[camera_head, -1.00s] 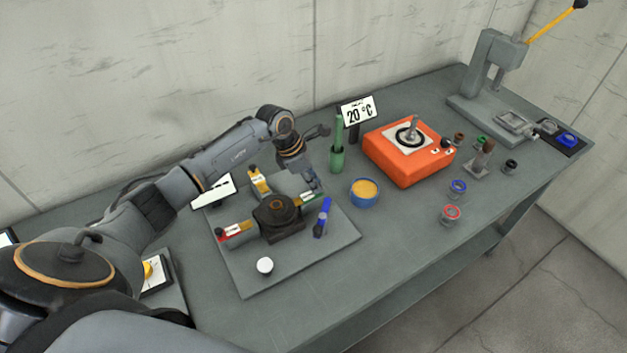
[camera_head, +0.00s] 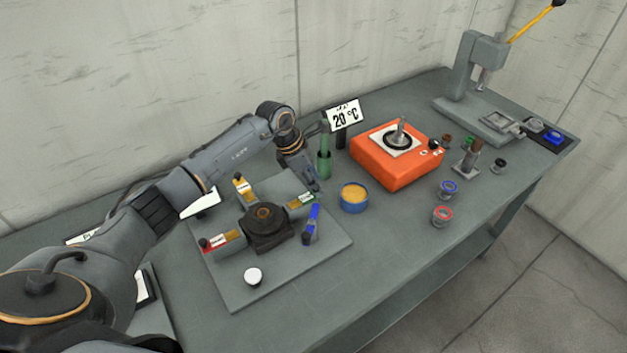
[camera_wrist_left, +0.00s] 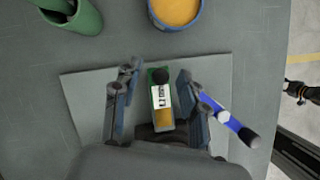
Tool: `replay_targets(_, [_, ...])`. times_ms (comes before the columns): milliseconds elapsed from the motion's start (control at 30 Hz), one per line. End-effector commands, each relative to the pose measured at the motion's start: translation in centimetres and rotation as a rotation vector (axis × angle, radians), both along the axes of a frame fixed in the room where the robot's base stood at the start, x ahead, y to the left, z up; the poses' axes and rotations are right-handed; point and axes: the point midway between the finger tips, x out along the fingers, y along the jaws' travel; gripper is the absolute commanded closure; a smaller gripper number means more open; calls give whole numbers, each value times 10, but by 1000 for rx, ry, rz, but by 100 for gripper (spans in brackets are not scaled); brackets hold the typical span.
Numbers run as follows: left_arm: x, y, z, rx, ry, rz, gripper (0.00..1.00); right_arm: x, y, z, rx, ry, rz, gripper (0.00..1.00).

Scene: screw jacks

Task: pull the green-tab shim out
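The green-tab shim (camera_head: 301,201) sits at the back right side of the dark screw jack (camera_head: 267,232), its brass end toward the jack. In the left wrist view the shim (camera_wrist_left: 159,95) shows a green tab, a white label and a black knob. My left gripper (camera_head: 315,187) is open above the outer end of the tab. In the left wrist view my left gripper's fingers (camera_wrist_left: 154,92) stand on either side of the shim, with gaps on both sides. The head view does not show my right gripper; a dark arm part at the wrist view's right edge is too small to read.
Yellow (camera_head: 241,187), red (camera_head: 220,242) and blue (camera_head: 312,222) tabbed pieces surround the jack on a grey plate (camera_head: 235,293).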

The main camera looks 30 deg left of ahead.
Motion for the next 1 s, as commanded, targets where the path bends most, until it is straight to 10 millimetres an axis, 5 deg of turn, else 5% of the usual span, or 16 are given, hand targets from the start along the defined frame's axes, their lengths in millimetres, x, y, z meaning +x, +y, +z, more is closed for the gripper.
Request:
replay_targets(267, [-2,5,11,2,0,0,57,1,-4,0,-5,-1,1,60])
replay_targets(700, [-21,30,91,2,-1,0,57,1,-3,0,-4,-1,1,60])
replay_targets(1000, [-26,36,110,1,2,-1,57,1,-3,0,-4,-1,1,60])
